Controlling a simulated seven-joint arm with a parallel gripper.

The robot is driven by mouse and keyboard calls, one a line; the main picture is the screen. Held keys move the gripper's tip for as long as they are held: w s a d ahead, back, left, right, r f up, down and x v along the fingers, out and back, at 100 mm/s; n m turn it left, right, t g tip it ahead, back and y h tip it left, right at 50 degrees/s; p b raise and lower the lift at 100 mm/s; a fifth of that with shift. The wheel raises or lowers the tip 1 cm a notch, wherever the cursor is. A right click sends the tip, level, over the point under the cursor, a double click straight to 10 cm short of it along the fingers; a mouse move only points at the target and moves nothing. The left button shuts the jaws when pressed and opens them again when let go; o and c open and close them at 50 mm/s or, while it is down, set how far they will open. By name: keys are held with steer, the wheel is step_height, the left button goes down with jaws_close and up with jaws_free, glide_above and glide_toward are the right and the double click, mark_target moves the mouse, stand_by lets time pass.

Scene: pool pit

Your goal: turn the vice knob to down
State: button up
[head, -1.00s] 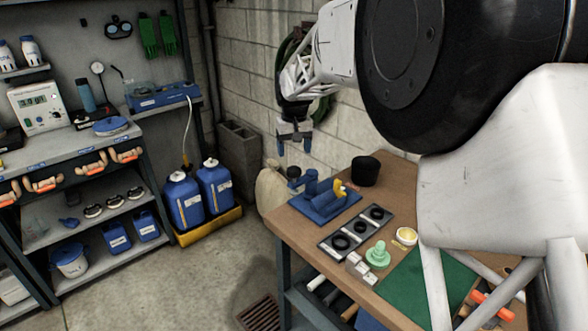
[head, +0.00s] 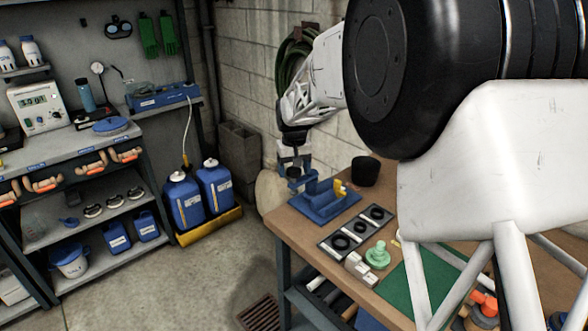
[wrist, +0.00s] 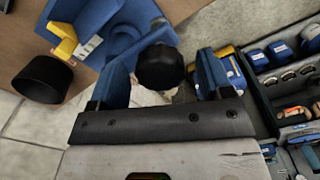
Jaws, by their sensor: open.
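The blue vice (head: 325,198) sits at the far left corner of the wooden workbench. A yellow piece (head: 341,189) shows on its right part. The round black vice knob (wrist: 160,66) is at the vice's end nearest my gripper. My gripper (head: 295,166) is open, pointing down at that end. In the wrist view its two blue fingers stand either side of the knob, with the knob between them near the tips. A gap shows on the right side; on the left I cannot tell whether the finger touches. In the head view the fingers partly hide the knob.
A black cup (head: 365,171) stands behind the vice. A panel with several black dials (head: 342,242), a green knobbed piece (head: 378,255) and a green mat (head: 425,280) lie in front. The bench's left edge is close; blue jugs (head: 185,200) stand on the floor beyond.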

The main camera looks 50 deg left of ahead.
steer(key=c, duration=0.9)
steer(key=shift+m, duration=0.4)
steer(key=m, duration=0.7)
steer(key=shift+r+m, duration=0.1)
steer(key=shift+m, duration=0.3)
steer(key=m, duration=0.4)
steer(key=shift+m, duration=0.3)
steer(key=m, duration=0.4)
steer(key=shift+r, duration=0.1)
steer(key=shift+c, duration=0.2)
steer(key=shift+m, duration=0.3)
